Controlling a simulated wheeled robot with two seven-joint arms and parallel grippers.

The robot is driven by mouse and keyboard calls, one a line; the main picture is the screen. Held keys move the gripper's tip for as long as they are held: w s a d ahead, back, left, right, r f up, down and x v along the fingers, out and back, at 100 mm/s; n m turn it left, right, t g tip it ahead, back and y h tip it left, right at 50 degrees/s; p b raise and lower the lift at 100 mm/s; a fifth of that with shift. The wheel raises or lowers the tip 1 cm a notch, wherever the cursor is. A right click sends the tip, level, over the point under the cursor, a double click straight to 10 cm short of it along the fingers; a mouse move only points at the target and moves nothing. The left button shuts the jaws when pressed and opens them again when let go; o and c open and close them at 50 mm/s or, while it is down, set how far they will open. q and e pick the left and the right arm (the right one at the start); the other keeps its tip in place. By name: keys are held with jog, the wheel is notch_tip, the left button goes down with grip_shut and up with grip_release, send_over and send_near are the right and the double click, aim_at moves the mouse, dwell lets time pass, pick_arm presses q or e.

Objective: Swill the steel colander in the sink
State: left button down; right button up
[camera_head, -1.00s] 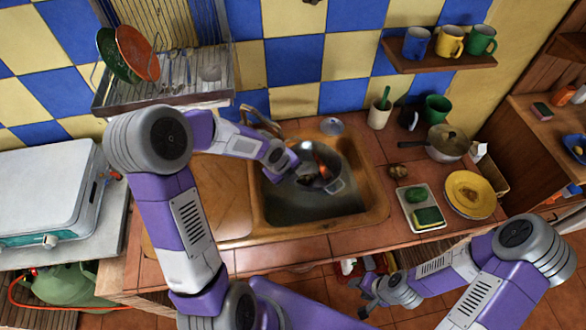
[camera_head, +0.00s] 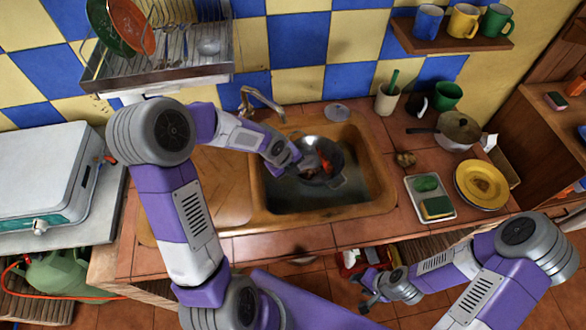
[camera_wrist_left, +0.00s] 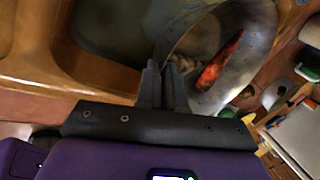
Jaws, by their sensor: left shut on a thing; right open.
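The steel colander (camera_head: 334,148) is in the sink (camera_head: 375,197), over its right-hand back part. Something orange-red (camera_head: 324,161) lies in it, and it also shows in the left wrist view (camera_wrist_left: 218,68). My left gripper (camera_head: 294,167) is shut on the colander's near-left rim. In the left wrist view its fingers (camera_wrist_left: 163,84) close at the edge of the colander wall (camera_wrist_left: 245,68). I cannot tell whether the colander touches the sink bottom. My right gripper (camera_head: 367,290) is open and empty, low in front of the counter, away from the sink.
The tap (camera_head: 262,98) rises behind the sink. A tray with a sponge (camera_head: 436,207), yellow plates (camera_head: 481,186) and a lidded pan (camera_head: 458,130) stand to the right. A dish rack (camera_head: 160,78) hangs at upper left. The wooden board (camera_head: 215,190) left of the sink is mostly clear.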

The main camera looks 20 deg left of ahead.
pick_arm(q)
notch_tip(320, 180, down, 17)
jog(key=b, duration=1.4)
jog(key=shift+f, duration=0.2)
jog(key=shift+r, duration=0.1)
jog(key=shift+r+p, duration=0.5)
jog(key=shift+r, duration=0.05)
jog(key=shift+f, duration=0.2)
jog(key=shift+f+b, duration=0.45)
